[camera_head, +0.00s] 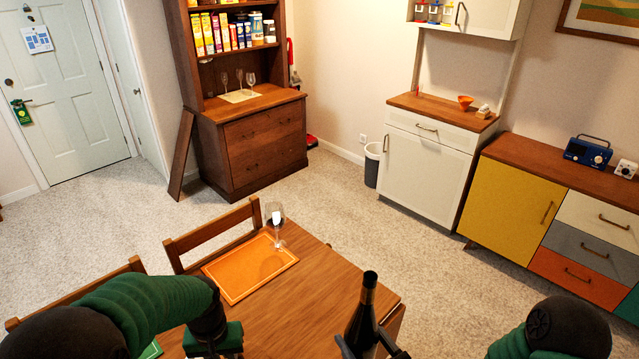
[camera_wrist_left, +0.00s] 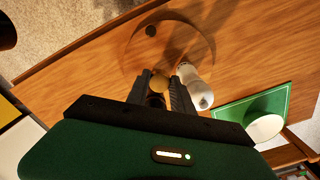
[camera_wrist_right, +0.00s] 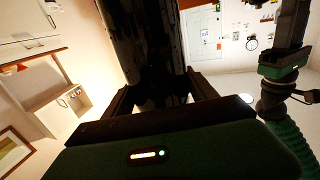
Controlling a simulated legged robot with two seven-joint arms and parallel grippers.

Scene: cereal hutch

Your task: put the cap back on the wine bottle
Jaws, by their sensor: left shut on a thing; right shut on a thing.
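The wine bottle (camera_head: 362,318) is dark and stands upright at the bottom middle of the head view. My right gripper (camera_wrist_right: 160,98) is shut on the bottle, which fills the upper middle of the right wrist view (camera_wrist_right: 147,40). My left gripper (camera_wrist_left: 165,88) is shut on a small round tan thing, seemingly the cap (camera_wrist_left: 158,82), above the wooden table. In the head view the left gripper's fingers are below the frame edge. The cap is apart from the bottle, as far as I see.
The wooden table (camera_head: 325,272) bears an orange placemat (camera_head: 245,272) and a wine glass (camera_head: 275,222). Near the left fingers are a pale cylinder (camera_wrist_left: 200,98) and a green placemat (camera_wrist_left: 228,110) with a white cup (camera_wrist_left: 265,127). The tabletop left of the bottle is clear.

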